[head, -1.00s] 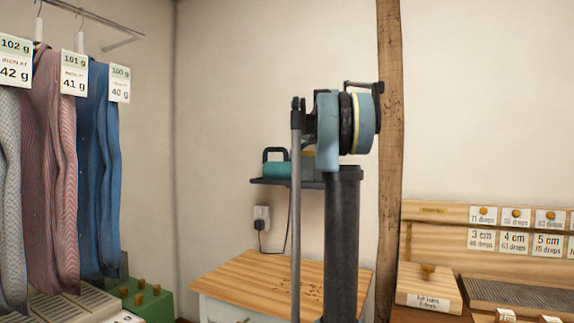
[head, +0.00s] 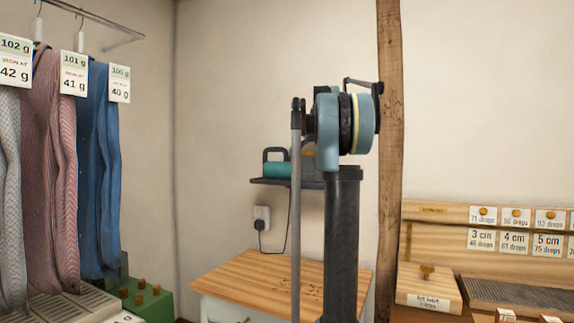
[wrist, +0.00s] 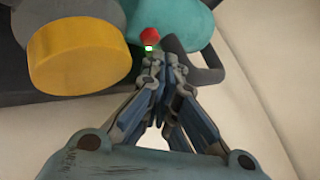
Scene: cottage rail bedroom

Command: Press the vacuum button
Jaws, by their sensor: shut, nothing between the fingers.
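The handheld vacuum (head: 277,170) lies on a dark wall shelf in the head view, teal with a dark handle. Its teal body also shows at the top of the wrist view (wrist: 186,22). A red button (wrist: 149,35) with a small green light (wrist: 149,48) below it shows on or beside the body. A yellow round part (wrist: 80,58) is to the left. My gripper (wrist: 166,62) is shut and empty, its tips just below the red button in the picture. I cannot tell whether they touch anything. In the head view my arm hides the gripper.
The dark shelf (head: 262,181) sticks out from the wall above a wooden-topped cabinet (head: 245,279). A cord runs to a wall socket (head: 262,217). A wooden post (head: 391,120) and a labelled wooden rack (head: 440,212) are at right.

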